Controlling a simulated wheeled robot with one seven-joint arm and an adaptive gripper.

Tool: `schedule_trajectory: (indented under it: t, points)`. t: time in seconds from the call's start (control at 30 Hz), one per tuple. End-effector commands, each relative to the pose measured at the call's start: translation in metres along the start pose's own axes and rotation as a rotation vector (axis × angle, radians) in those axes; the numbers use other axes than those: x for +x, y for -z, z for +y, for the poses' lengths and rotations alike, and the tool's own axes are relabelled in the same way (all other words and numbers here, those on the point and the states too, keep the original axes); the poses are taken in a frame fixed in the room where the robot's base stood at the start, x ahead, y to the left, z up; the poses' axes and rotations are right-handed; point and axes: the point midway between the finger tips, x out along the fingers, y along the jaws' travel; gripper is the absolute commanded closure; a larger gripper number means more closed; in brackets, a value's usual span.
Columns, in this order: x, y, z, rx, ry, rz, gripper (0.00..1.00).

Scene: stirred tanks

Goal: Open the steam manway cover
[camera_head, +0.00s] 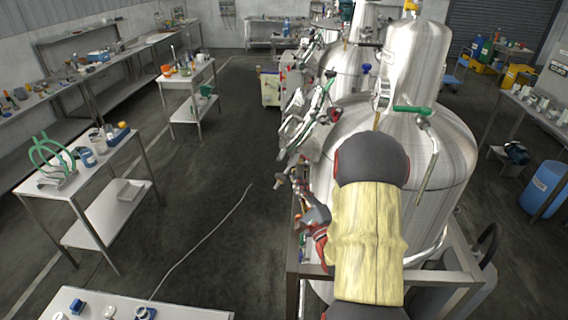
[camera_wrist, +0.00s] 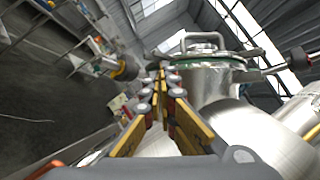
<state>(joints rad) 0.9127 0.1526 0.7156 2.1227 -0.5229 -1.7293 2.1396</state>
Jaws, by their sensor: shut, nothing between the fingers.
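In the wrist view, a round metal manway cover (camera_wrist: 203,50) with a raised bar handle (camera_wrist: 202,36) and a green rim sits on a short steel neck (camera_wrist: 205,80). The cover looks seated on its neck. My gripper (camera_wrist: 163,76) is shut and empty, its fingertips to the left of the neck in the picture. I cannot tell how far apart they are in depth. In the head view, my padded arm stands in front of the large steel tank (camera_head: 440,150). I cannot clearly pick out the manway cover or my fingertips there.
A steel frame (camera_head: 455,262) surrounds the tank's base. Pipes and valves (camera_head: 312,118) crowd its left side. A white table (camera_head: 50,190) with small items stands left, and another (camera_head: 130,306) at the bottom. The dark floor (camera_head: 215,160) between is mostly clear, with a thin cable on it.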

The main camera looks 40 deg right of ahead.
Motion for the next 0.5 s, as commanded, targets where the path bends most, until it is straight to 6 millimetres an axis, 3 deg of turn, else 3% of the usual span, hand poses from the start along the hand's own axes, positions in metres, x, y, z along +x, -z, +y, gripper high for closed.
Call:
schedule_trajectory:
  t: [0.5]
  points:
    - [0.093,-0.003,-0.001,-0.003,-0.001,-0.004,1.0]
